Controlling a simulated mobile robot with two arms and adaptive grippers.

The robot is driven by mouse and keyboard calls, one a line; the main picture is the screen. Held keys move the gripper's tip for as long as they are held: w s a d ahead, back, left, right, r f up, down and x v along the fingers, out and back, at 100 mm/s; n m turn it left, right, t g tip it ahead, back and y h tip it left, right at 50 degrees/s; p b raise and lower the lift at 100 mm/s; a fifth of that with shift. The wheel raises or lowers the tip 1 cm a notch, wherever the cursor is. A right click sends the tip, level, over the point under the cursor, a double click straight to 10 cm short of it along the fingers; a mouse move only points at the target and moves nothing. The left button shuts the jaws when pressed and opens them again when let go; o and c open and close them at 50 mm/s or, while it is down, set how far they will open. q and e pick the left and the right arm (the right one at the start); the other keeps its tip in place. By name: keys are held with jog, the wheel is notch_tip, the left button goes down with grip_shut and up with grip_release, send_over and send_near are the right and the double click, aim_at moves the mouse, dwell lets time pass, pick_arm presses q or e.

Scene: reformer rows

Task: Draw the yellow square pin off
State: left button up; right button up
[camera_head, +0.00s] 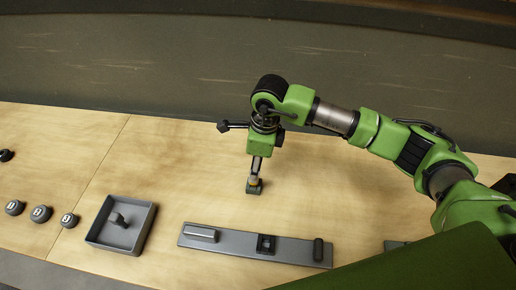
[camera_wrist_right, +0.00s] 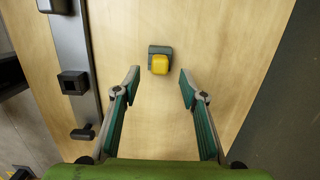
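The yellow square pin (camera_wrist_right: 160,64) stands in a small dark green-grey block (camera_wrist_right: 153,49) on the wooden table. In the head view the block (camera_head: 254,189) is below my right gripper, and the pin is mostly hidden by the fingers. My right gripper (camera_wrist_right: 159,80) is open, pointing down, with one finger on each side of the pin's line. In the wrist view the pin shows just beyond the fingertips, and nothing is between the finger pads. I cannot tell the exact height of the fingertips above the pin. My left gripper is not in view.
A grey rail (camera_head: 290,249) with a silver bar, a square socket (camera_head: 266,244) and a dark upright piece lies in front. A grey tray (camera_head: 96,235) holding a small grey piece is left of it. Several round numbered knobs (camera_head: 41,213) sit further left. Bare table surrounds the block.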

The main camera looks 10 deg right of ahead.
jog(key=shift+w+a+f+p, duration=0.1)
jog(key=shift+f+p, duration=0.1)
jog(key=shift+f, duration=0.7)
jog(key=shift+a+f+p, duration=0.15)
jog(key=shift+f+p, duration=0.1)
jog(key=shift+f, duration=0.65)
jog(key=shift+w+a+f+p, duration=0.1)
jog(key=shift+f+p, duration=0.1)
jog(key=shift+f, duration=0.7)
jog(key=shift+r, duration=0.1)
grip_shut()
